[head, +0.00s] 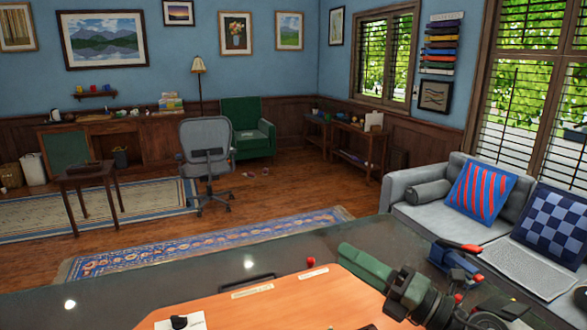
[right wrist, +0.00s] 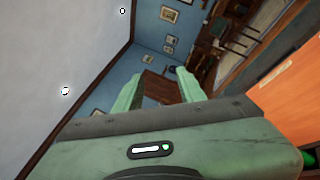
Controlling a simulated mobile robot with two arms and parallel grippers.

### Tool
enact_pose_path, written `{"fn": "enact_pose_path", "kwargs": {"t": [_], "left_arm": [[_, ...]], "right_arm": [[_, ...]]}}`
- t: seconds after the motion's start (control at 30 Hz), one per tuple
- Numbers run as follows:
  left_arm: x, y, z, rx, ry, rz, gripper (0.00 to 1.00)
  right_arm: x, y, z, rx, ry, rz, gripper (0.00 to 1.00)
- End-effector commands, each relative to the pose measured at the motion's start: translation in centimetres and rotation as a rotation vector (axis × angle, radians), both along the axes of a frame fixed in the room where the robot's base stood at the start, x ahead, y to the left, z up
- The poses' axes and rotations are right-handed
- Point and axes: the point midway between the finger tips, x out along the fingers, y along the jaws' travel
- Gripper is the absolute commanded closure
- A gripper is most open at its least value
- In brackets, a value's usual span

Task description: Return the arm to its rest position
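My right gripper (head: 349,256) shows in the head view at the lower middle right, green, at the end of my dark arm. It is over the right edge of an orange surface (head: 270,300). In the right wrist view, the two green fingers of this gripper (right wrist: 158,92) stand apart with nothing between them. Past them are the blue wall and a wooden piece of furniture. My left gripper and left arm do not show in the head view.
A dark glossy surface (head: 200,274) surrounds the orange one. A blue tool-like object with a red handle (head: 455,262) is close right of my right arm. A grey sofa (head: 410,215) stands behind at right. An office chair (head: 207,150) and rugs lie beyond, with open floor.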

Motion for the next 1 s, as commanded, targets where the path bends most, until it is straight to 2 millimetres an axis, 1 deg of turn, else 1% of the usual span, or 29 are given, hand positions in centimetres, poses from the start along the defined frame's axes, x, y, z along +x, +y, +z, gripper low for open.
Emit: {"fn": "enact_pose_path", "kwargs": {"t": [0.03,0.07,0.1,0.13,0.17,0.2,0.27,0.3,0.37,0.4,0.47,0.5,0.57,0.6,0.67,0.7,0.8,1.0], "left_arm": [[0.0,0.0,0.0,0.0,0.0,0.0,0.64],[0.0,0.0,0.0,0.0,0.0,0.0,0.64],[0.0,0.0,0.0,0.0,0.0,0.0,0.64],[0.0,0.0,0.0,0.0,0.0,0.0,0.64],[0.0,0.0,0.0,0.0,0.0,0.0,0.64],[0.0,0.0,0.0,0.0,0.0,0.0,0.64],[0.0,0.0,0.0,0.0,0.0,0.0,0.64],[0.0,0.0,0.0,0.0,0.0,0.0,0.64],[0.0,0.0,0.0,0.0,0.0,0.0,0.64],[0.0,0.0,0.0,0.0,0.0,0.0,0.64],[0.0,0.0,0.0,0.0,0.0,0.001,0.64],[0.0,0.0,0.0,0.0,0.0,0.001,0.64],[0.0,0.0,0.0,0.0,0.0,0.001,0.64],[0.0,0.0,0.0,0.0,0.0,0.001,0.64],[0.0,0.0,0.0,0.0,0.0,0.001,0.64],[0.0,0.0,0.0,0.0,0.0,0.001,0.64],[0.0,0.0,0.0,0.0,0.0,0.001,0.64],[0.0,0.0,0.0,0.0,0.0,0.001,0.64]], "right_arm": [[-0.2,-0.7,0.4,0.189,0.069,-0.065,0.6],[-0.1,-1.6,0.5,0.298,0.114,-0.114,0.6],[0.1,-3.1,0.2,0.437,0.182,-0.186,0.6],[0.2,-4.4,-0.5,0.538,0.239,-0.243,0.6],[0.2,-5.7,-1.5,0.632,0.301,-0.304,0.6],[0.1,-7.5,-3.2,0.753,0.392,-0.39,0.6],[-0.7,-10.1,-6.9,0.917,0.541,-0.527,0.6],[-1.5,-11.4,-9.6,1.004,0.64,-0.614,0.6],[-3.2,-12.8,-13.6,1.11,0.782,-0.739,0.6],[-4.7,-13.5,-16.2,1.168,0.875,-0.818,0.6],[-7.3,-13.9,-20.0,1.238,1.016,-0.932,0.6],[-9.1,-14.0,-22.2,1.272,1.103,-1.002,0.6],[-11.8,-13.9,-24.9,1.308,1.221,-1.093,0.6],[-13.5,-13.7,-26.4,1.324,1.29,-1.146,0.6],[-15.7,-13.3,-28.1,1.341,1.381,-1.211,0.6],[-17.2,-13.0,-29.1,1.345,1.437,-1.253,0.6],[-20.5,-12.2,-30.9,1.351,1.557,-1.336,0.6],[-26.4,-10.5,-33.1,1.338,1.768,-1.475,0.6]]}}
